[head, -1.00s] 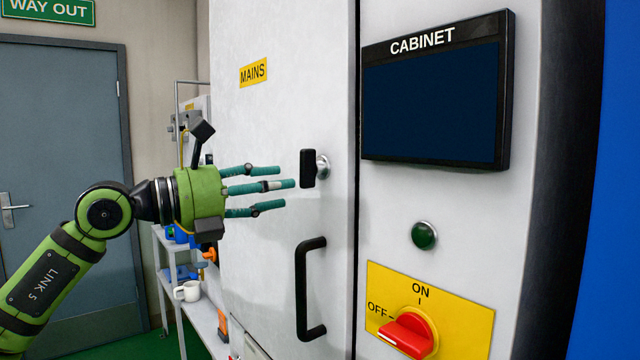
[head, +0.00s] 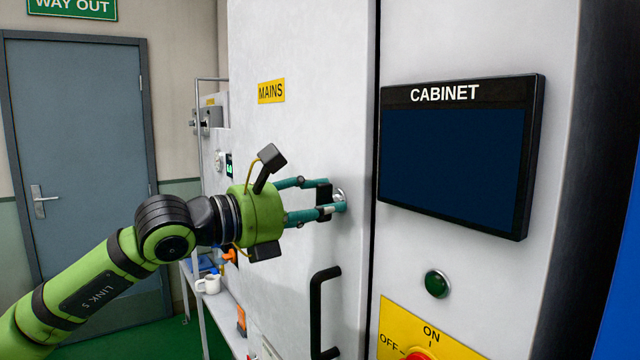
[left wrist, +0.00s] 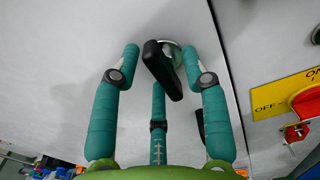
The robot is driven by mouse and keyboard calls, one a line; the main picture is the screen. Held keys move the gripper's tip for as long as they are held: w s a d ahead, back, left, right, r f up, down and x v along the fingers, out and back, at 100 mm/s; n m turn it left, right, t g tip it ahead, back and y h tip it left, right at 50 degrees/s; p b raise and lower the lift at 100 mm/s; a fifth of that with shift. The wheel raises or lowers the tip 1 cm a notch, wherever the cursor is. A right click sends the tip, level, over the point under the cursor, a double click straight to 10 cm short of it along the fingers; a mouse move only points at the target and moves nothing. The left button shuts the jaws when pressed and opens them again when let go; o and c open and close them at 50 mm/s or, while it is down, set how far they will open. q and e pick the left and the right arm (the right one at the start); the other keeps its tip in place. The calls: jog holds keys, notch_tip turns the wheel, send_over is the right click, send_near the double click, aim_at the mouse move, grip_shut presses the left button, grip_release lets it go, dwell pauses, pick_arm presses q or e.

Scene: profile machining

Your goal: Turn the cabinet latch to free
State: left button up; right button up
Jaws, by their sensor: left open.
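The cabinet latch (head: 324,196) is a black bar on a round silver base, on the white cabinet door below the yellow MAINS label. In the head view the bar looks upright. In the left wrist view the latch (left wrist: 163,70) looks tilted, its lower end toward the right. My left gripper (head: 322,203) has three teal fingers and is at the latch. In the left wrist view the gripper (left wrist: 162,62) is open, with one finger on each side of the bar and the third below. Gaps show beside the bar. My right gripper is not in view.
A black door handle (head: 314,310) stands out below the latch. To the right are the CABINET screen (head: 455,155), a green button (head: 437,284) and a red switch on a yellow plate (head: 395,330). A shelf with a white mug (head: 208,284) is behind my arm at left.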

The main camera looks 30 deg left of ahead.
pick_arm(q)
jog(key=shift+w+d, duration=0.15)
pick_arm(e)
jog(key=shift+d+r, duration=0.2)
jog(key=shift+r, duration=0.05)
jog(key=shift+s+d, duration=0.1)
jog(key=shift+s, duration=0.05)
pick_arm(q)
grip_shut()
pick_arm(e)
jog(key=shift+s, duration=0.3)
